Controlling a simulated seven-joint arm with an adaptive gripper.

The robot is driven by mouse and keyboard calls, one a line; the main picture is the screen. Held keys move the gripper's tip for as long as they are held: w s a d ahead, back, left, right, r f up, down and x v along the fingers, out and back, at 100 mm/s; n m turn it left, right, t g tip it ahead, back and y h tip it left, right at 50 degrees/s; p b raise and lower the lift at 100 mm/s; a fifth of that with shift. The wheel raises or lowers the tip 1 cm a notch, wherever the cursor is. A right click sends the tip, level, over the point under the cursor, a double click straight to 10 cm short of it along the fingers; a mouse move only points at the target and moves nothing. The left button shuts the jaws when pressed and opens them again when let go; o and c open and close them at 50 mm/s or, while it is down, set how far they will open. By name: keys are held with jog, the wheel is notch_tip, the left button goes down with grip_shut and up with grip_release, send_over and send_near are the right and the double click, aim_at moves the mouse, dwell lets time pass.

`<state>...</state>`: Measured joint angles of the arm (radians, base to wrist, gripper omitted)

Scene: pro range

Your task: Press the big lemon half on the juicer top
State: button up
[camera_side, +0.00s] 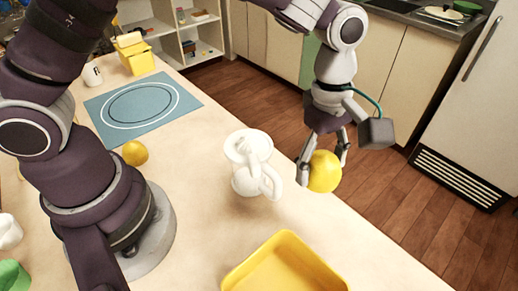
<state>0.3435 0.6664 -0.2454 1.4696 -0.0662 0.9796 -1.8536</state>
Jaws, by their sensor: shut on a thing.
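My gripper (321,165) is shut on a big yellow lemon half (324,173). Its fingers are on either side of the lemon half. It is to the right of the white juicer (243,183), apart from it in the picture. How high the lemon half is above the table is hard to tell. The juicer stands on the pale table, with its top and handle in view.
A yellow tray (232,281) is at the front edge of the picture. A blue mat (112,107) with a ring mark lies at the back left. A yellow box (137,62) and a white mug (92,74) stand behind it. Bare table (195,215) surrounds the juicer.

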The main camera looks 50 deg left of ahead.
aim_at(249, 145)
dwell(0.3)
jog(key=s+a+r, duration=0.1)
jog(key=a+r, duration=0.1)
jog(key=a, duration=0.1)
jog(key=s+a+r, duration=0.1)
jog(key=a+r, duration=0.2)
jog(key=a, duration=0.1)
jog(key=s+a+r, duration=0.1)
jog(key=a+r, duration=0.1)
jog(key=a, duration=0.2)
jog(key=shift+s+a+r, duration=0.2)
jog(key=shift+a, duration=0.05)
jog(key=shift+s+a, duration=0.2)
jog(key=shift+f, duration=3)
jog(key=shift+f, duration=0.45)
dwell(1.2)
dwell(1.0)
jog(key=shift+r, duration=3.55)
